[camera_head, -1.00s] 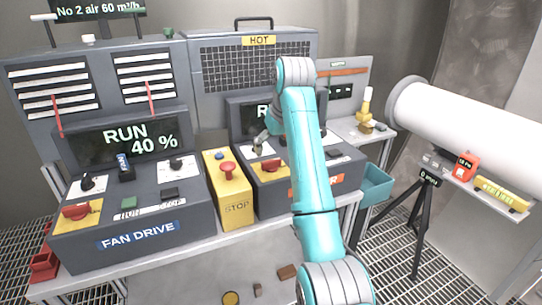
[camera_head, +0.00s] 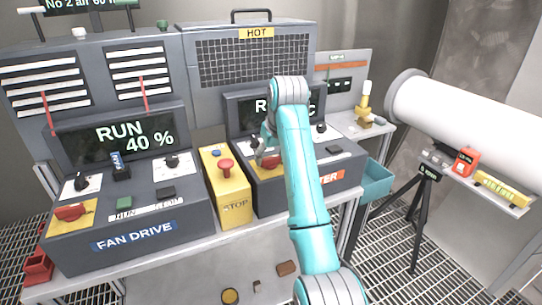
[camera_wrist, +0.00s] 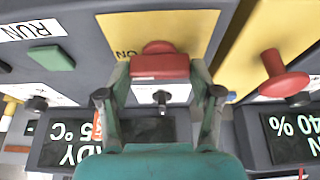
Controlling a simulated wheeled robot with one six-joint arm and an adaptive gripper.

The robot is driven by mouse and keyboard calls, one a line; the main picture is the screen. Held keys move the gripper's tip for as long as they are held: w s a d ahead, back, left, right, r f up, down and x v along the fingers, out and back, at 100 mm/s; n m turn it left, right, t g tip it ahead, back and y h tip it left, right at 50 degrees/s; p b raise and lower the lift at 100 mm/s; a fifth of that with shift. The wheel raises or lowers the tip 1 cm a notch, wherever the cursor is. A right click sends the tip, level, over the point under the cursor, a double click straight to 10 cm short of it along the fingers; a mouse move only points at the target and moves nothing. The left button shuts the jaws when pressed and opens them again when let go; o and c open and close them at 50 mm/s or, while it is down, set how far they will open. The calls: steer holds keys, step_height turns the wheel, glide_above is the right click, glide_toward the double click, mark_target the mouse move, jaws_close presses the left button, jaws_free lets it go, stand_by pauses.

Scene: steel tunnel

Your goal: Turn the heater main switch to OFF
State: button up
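The heater main switch is a red rotary handle (camera_head: 266,163) on a yellow plate, on the front left of the heater console (camera_head: 290,197). In the wrist view the same red handle (camera_wrist: 160,66) sits crosswise on its yellow plate, with an upside-down "ON" label beside it. My gripper (camera_head: 259,148) is down over the handle. In the wrist view the fingers of my gripper (camera_wrist: 161,72) are apart, one at each end of the handle. I cannot tell whether they press on it. The heater display (camera_head: 245,115) is partly hidden by my arm.
A yellow STOP box (camera_head: 232,201) with a red mushroom button (camera_head: 226,167) stands just left of the heater console. The fan drive console (camera_head: 130,225), reading RUN 40 %, is further left. A teal bin (camera_head: 376,185) and a large white duct (camera_head: 460,125) are to the right.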

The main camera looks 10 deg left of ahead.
steer(key=shift+n, duration=0.3)
steer(key=shift+c, duration=0.2)
steer(key=n+g+y, duration=0.1)
steer(key=n, duration=0.2)
steer(key=shift+d+n, duration=0.1)
steer(key=shift+n, duration=0.3)
steer(key=n+g, duration=0.1)
steer(key=n, duration=0.1)
steer(key=n+g, duration=0.1)
steer(key=n, duration=0.1)
steer(key=shift+w+n+y, duration=0.15)
steer(key=shift+n+y, duration=0.15)
steer(key=shift+y, duration=0.1)
steer(key=n+g, duration=0.1)
steer(key=n, duration=0.3)
steer(key=shift+w+g, duration=0.1)
steer(key=shift+g, duration=0.3)
steer(key=n, duration=0.2)
steer(key=n+g, duration=0.1)
steer(key=n, duration=0.1)
steer(key=shift+n+g+h, duration=0.3)
steer(key=shift+n, duration=0.3)
steer(key=o, duration=1.1)
steer(key=shift+o, duration=0.2)
